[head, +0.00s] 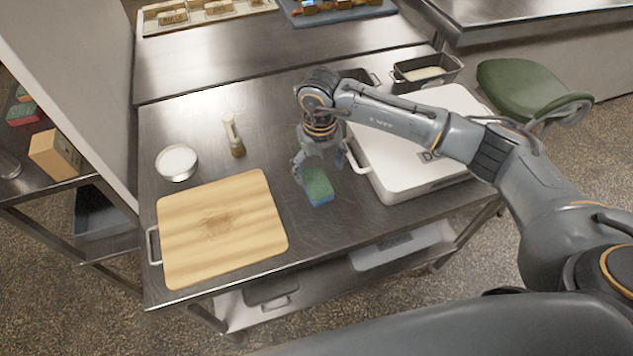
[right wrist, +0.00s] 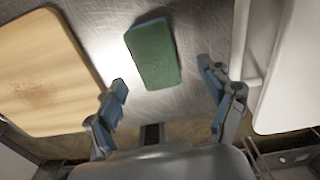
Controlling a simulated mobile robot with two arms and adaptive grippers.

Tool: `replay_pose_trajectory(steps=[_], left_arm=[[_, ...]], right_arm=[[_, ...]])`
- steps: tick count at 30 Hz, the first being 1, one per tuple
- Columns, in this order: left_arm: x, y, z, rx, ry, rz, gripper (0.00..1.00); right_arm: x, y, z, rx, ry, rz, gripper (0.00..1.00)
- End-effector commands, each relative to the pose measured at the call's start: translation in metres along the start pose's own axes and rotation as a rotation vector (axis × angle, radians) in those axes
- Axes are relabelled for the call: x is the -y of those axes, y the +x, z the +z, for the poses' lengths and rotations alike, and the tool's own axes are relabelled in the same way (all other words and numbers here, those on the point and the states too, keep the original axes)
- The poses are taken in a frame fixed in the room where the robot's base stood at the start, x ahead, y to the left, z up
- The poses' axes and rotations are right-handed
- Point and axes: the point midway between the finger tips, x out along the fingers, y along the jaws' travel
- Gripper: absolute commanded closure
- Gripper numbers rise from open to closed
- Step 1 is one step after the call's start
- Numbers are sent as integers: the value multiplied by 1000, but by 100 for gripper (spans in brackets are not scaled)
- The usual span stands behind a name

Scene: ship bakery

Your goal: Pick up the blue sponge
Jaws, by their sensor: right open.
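The blue sponge (head: 318,186) has a green top face and blue sides. It lies on the steel table between the wooden cutting board and the white box. In the right wrist view the sponge (right wrist: 153,54) shows its green top, a little beyond the fingertips and between their lines. My right gripper (head: 322,167) is open and empty, pointing down close above the sponge and partly covering it in the head view. Its two blue-padded fingers (right wrist: 161,88) are spread wide in the right wrist view. My left gripper is in neither view.
The wooden cutting board (head: 222,228) lies left of the sponge, and a large white lidded box (head: 400,180) stands close on its right. A green stool (head: 525,88) is beyond the table.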

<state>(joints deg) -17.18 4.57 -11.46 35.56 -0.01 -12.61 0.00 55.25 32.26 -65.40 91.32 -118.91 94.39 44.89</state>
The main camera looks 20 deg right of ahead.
Motion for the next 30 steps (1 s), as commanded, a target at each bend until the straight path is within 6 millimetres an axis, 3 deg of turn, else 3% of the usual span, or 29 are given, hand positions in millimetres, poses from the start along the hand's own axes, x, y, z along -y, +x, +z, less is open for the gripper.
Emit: replay_pose_trajectory(steps=[6,9,18,19,25,30], left_arm=[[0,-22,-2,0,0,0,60],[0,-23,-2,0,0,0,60],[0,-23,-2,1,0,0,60],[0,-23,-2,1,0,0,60],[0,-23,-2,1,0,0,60],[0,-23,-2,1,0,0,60]], right_arm=[[-7,27,1,-6,0,1,19],[-6,42,2,-5,0,1,19],[-6,50,2,-2,-1,1,19],[-6,50,2,-2,-1,1,21],[-6,50,2,-2,-1,1,56],[-6,50,2,-2,-1,1,57]])
